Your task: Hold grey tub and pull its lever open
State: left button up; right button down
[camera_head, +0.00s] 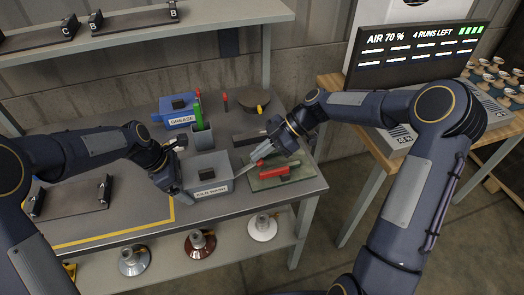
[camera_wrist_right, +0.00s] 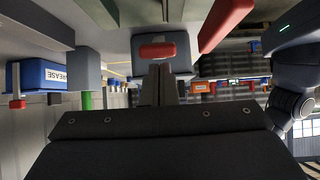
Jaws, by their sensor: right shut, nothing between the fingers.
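The grey tub (camera_head: 208,172) with a white label on its front stands near the front of the bench. Its lever (camera_head: 246,169) sticks out on the right and ends in a red knob (camera_head: 260,162). In the right wrist view the red knob (camera_wrist_right: 157,50) shows just beyond my fingertips, in front of a grey body. My right gripper (camera_head: 268,152) is shut and empty, close to the knob; I cannot tell whether it touches. My left gripper (camera_head: 178,188) is at the tub's left side; its fingers are partly hidden and its grip is unclear.
A blue grease tub (camera_head: 180,108) stands behind. A grey cup (camera_head: 202,137) with a green-handled item is between them. A green mat (camera_head: 290,181) with a red tool (camera_head: 270,188) lies right of the tub.

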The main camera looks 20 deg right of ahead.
aim_at(251, 165)
jog(key=shift+a, duration=0.4)
jog(key=shift+a+r, duration=0.15)
jog(key=shift+r, duration=0.2)
jog(key=shift+a+r, duration=0.4)
jog(key=shift+r, duration=0.25)
jog(key=shift+a+r, duration=0.35)
jog(key=shift+r, duration=0.25)
jog(key=d+r, duration=0.2)
jog(key=d, duration=0.7)
jog(key=shift+d, duration=0.4)
